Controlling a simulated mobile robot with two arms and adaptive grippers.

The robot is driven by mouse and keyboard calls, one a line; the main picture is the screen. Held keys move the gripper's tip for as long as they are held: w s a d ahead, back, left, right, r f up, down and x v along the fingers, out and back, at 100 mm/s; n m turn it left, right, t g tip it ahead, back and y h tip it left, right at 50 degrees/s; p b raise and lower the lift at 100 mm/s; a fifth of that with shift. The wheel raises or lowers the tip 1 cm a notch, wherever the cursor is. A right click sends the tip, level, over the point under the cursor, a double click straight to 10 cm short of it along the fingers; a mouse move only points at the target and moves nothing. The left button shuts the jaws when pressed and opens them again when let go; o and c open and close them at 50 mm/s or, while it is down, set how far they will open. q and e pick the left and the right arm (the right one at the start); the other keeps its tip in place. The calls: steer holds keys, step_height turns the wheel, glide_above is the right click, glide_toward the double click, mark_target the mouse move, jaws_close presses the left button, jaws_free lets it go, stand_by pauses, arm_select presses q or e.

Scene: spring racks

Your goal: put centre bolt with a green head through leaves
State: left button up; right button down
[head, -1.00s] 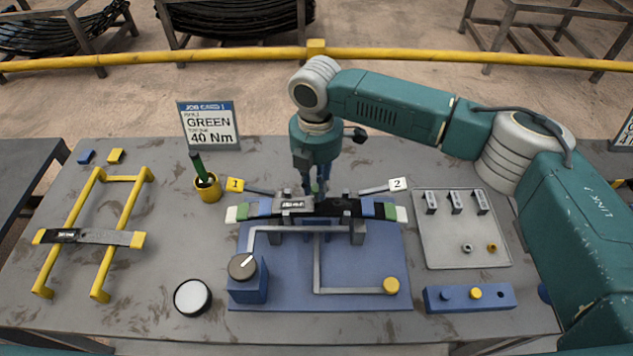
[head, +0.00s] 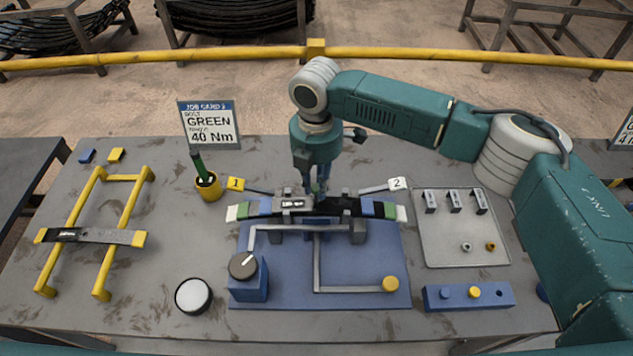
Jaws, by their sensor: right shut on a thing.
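The stack of leaves (head: 265,208) lies across the blue fixture (head: 370,275), with white, green and blue bands at its ends. My right gripper (head: 317,196) points straight down over the middle of the stack, its fingers close to the top leaf. It is shut on the centre bolt, which is mostly hidden by the fingers. I cannot tell how far the bolt is into the leaves. Blue and yellow heads show in the blue block (head: 460,306) at the front right. My left gripper is out of view.
A job card (head: 208,124) reads GREEN, 40 Nm. A yellow cup (head: 208,190) holds a green-handled tool. A single leaf (head: 85,236) lies on the yellow rack (head: 75,205) at left. A grey tray (head: 440,250) with small parts stands at right. A knob box (head: 248,280) stands at the fixture's front left.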

steer(key=shift+f+b, duration=0.35)
steer(key=shift+f, duration=0.75)
stand_by(0.5)
steer(key=c, duration=1)
jaws_free()
steer(key=shift+r, duration=0.1)
steer(key=shift+r+p, duration=0.4)
steer(key=shift+r, duration=3.05)
steer(key=shift+s+f, duration=0.1)
steer(key=shift+f, duration=0.05)
